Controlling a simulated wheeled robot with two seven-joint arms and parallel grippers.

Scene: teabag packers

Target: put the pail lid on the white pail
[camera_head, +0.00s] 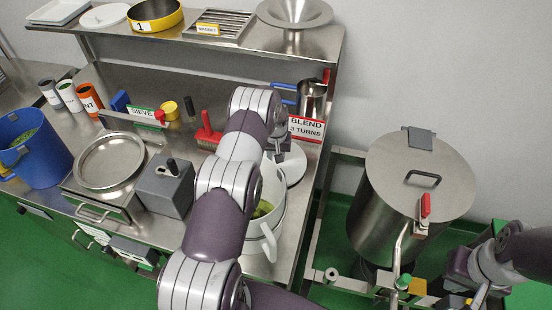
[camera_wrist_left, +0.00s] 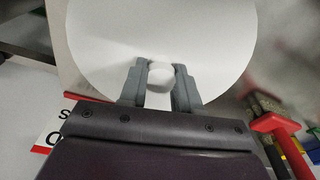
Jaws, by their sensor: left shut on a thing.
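The white pail (camera_head: 277,228) stands on the steel counter in the head view, with green leafy matter inside. My left arm hides its left part. The white round pail lid (camera_head: 294,168) is just beyond the pail's far side and does not cover its opening; I cannot tell its height. My left gripper (camera_wrist_left: 160,80) is shut on the lid's round knob in the left wrist view, with the disc spread out behind it. In the head view my arm mostly hides this gripper. My right gripper (camera_head: 474,298) is at the lower right, its jaws unclear.
A red brush (camera_head: 207,136), a yellow cup (camera_head: 169,110) and a grey box (camera_head: 166,187) stand left of the pail. A large steel drum (camera_head: 385,228) stands right of the counter.

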